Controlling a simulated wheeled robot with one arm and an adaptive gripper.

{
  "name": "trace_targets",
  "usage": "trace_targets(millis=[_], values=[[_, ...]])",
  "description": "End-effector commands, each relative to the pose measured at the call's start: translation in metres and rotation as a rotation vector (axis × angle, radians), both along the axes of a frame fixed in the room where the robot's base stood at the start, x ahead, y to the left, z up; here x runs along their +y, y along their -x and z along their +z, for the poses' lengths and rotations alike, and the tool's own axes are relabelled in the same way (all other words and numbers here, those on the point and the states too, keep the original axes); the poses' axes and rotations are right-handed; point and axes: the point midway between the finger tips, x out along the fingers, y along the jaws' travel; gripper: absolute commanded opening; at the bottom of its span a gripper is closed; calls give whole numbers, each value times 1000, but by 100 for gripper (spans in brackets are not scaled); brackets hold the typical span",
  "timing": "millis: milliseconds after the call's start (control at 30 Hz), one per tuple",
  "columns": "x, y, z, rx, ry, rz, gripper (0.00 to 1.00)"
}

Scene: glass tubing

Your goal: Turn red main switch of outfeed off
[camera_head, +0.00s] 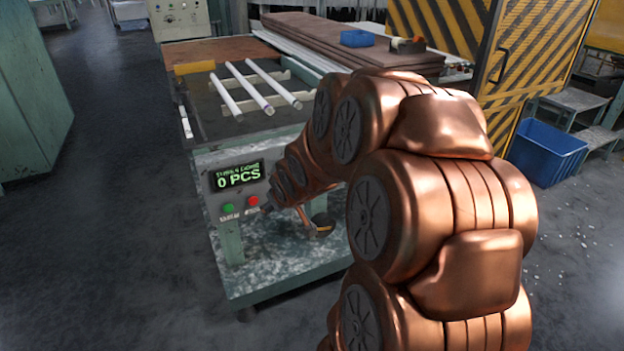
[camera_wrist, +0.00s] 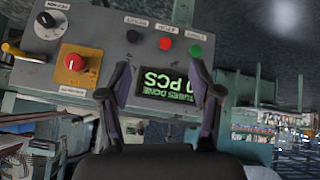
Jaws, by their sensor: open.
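The red main switch (camera_wrist: 74,62) is a round red knob on a yellow plate, at the left of the grey control panel (camera_wrist: 110,50) in the wrist view, where the panel appears upside down. Its exact turn position is too small to tell. In the head view my arm hides it. My gripper (camera_wrist: 159,70) is open and empty, its two fingers spread in front of the panel's display (camera_wrist: 168,90). The switch lies left of the left finger, apart from it. In the head view the gripper is mostly hidden behind my arm, close to the panel.
Beside the switch are a black knob (camera_wrist: 45,19), a black button (camera_wrist: 132,36), a red button (camera_wrist: 165,43) and a green button (camera_wrist: 196,51). The display reads 0 PCS. White tubes (camera_head: 244,87) lie on the table behind. A blue crate (camera_head: 547,152) stands right.

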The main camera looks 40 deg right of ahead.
Motion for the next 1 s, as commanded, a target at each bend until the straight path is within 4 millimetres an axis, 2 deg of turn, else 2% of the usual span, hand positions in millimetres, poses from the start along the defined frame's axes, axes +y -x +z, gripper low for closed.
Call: trace_targets(millis=[33,233,367,500,700,867,1000], values=[[-19,-9,-20,-51,8,-5,64],[-82,-41,-39,-300,57,2,64],[-120,-48,-48,-467,88,2,64],[-155,-44,-51,-633,120,-2,64],[-183,-31,-46,-796,154,-8,64],[-189,-28,-42,-842,164,-8,64],[-192,-36,-41,-847,165,-5,64]])
